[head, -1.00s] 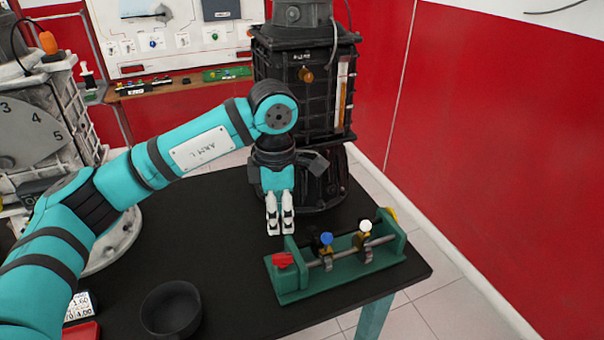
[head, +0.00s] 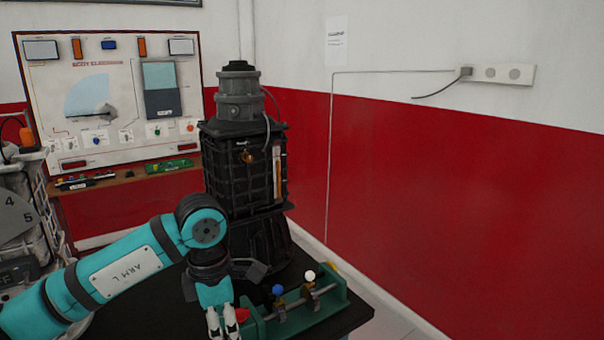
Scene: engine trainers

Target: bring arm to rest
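My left arm, in teal with dark bands and the label "ARM L", comes in from the left in the head view. My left gripper (head: 224,325) points down at the bottom of the picture, its two pale fingers close together with nothing visible between them. It is just left of the green fixture (head: 318,312), near the red part at its left end. Whether it touches that part cannot be told. My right gripper is not in view.
A black engine-like tower (head: 243,165) stands behind the gripper on the dark table (head: 360,312). A grey machine with a numbered dial (head: 15,215) is at the left. A wall panel (head: 120,100) hangs behind. The right side shows open space before a red and white wall.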

